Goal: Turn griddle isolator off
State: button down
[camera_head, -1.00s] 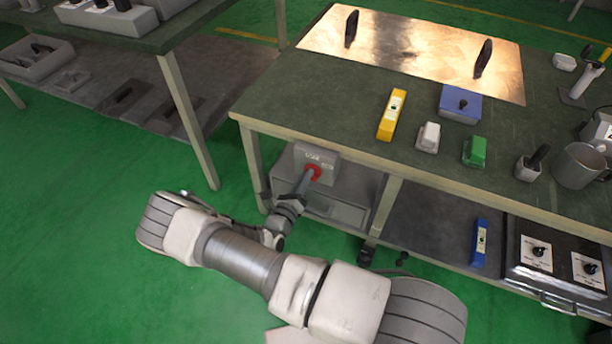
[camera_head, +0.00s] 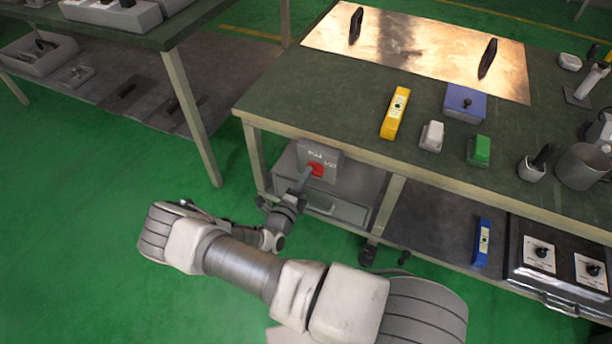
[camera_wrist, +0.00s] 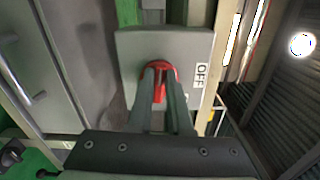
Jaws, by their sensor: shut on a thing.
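The griddle isolator is a grey box (camera_head: 326,157) fixed under the left front edge of the green-topped bench. Its red knob (camera_head: 317,170) faces my arm. In the wrist view the box (camera_wrist: 130,52) fills the middle, with an OFF label (camera_wrist: 201,75) to the right of the red knob (camera_wrist: 159,70). The knob's raised grip runs nearly upright in that view. My gripper (camera_wrist: 159,92) is shut on the knob, one finger on each side of it. The fingers hide part of the knob and lettering.
A grey drawer unit (camera_head: 338,208) stands under the bench just below the isolator. A bench leg (camera_head: 254,160) is close on its left. The bench top (camera_head: 300,105) holds a shiny griddle plate (camera_head: 420,50) and small switch boxes. Green floor is clear to the left.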

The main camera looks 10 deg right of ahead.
jog(key=shift+f+n, duration=0.1)
jog(key=shift+n, duration=0.5)
jog(key=c, duration=0.8)
grip_release()
jog(key=shift+c, duration=0.2)
jog(key=p+v, duration=0.3)
jog(key=v, duration=1.4)
jog(key=shift+s+a, duration=0.15)
jog(key=shift+s, duration=0.05)
